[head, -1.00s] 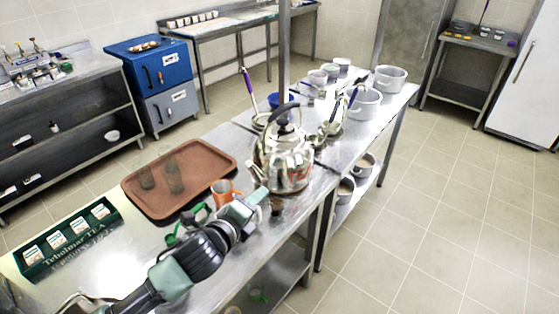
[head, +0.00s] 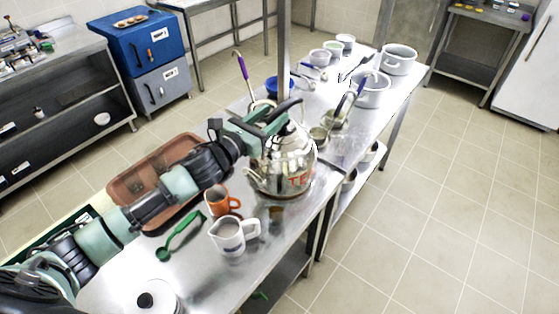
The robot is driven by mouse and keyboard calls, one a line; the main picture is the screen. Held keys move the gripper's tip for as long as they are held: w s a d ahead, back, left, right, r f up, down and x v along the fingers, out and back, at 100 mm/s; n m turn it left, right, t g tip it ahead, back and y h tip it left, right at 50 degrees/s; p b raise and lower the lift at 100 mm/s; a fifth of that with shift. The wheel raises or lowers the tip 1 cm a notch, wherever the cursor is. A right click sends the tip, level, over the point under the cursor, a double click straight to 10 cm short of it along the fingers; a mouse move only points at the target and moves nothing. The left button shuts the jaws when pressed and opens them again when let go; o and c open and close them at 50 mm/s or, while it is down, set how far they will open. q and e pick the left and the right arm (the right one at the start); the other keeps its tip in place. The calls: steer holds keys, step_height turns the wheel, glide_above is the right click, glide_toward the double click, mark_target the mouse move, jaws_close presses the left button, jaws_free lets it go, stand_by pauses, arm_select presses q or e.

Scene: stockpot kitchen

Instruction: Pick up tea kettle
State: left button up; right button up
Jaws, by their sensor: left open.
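The tea kettle (head: 294,172) is a large shiny metal pot with red lettering and a dark handle arching over its top. It stands upright on the metal table, in the middle of the head view. My left gripper (head: 281,122) is at the kettle's upper left, beside its dark handle. Its jaws are open; the kettle rests on the table. I cannot tell whether a finger touches the handle. My forearm hides part of the tray behind it. My right gripper is not in view.
An orange mug (head: 219,201), a white measuring jug (head: 230,236) and a green spoon (head: 182,236) are in front of the kettle. A brown tray (head: 121,190) lies behind my arm. Pots (head: 399,60) and bowls stand further back. The floor at right is clear.

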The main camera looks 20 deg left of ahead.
arm_select(q)
steer(key=p+x, duration=0.1)
steer(key=x, duration=0.2)
steer(key=shift+w+d+f, duration=0.15)
steer(key=shift+w, duration=0.05)
jaws_close()
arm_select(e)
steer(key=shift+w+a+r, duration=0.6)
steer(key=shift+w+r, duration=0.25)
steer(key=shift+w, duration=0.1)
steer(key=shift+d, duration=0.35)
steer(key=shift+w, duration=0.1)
arm_select(q)
steer(key=shift+r, duration=0.3)
steer(key=shift+w, duration=0.1)
